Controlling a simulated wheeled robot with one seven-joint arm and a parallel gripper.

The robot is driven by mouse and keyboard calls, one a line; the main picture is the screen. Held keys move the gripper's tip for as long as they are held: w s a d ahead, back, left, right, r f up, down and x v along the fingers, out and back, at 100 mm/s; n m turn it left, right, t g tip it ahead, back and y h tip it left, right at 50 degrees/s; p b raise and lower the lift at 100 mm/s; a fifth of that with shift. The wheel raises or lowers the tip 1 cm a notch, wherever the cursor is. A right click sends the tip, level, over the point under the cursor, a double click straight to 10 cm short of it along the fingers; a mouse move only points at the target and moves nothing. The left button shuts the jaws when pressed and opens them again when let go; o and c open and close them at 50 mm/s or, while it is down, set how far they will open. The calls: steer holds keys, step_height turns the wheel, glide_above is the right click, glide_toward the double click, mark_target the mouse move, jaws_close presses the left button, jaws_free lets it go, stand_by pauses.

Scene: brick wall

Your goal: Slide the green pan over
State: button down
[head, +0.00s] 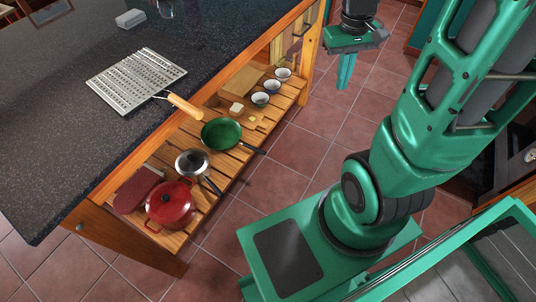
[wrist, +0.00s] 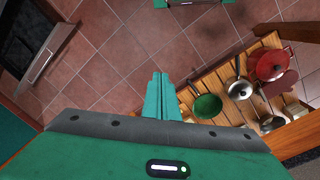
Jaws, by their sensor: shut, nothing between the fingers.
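The green pan (head: 221,134) sits on a slatted wooden shelf (head: 214,194) under the dark counter, with its dark handle pointing out over the shelf's front edge. In the wrist view the green pan (wrist: 207,106) lies right of my fingers. My gripper (head: 345,72) is shut and empty, pointing down over the tiled floor, right of the shelf and apart from the pan. Its teal fingers (wrist: 158,96) are together in the wrist view.
Beside the pan stand a lidded steel pan (head: 192,162) and a red pot (head: 170,204). Several small bowls (head: 260,99) stand at the shelf's far end. A wooden-handled grater (head: 136,80) overhangs the counter (head: 60,110). The tiled floor (head: 300,150) before the shelf is clear.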

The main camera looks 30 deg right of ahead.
steer(key=w+a+f+n, duration=0.1)
steer(key=w+f+n, duration=0.2)
steer(key=w+f, duration=0.65)
steer(key=w+a+f+n, duration=0.1)
steer(key=w+f+n, duration=0.2)
steer(key=w+f, duration=0.7)
steer(key=a+f+n, duration=0.1)
steer(key=a+f, duration=0.2)
steer(key=f, duration=0.9)
steer(key=w+a+f+n, duration=0.1)
steer(key=a+f+n, duration=0.1)
steer(key=f, duration=1.1)
steer(key=a+f+n, duration=0.1)
steer(key=a+f, duration=0.3)
steer(key=f, duration=0.9)
steer(key=shift+w+f+y, duration=0.15)
steer(key=shift+w+y, duration=0.15)
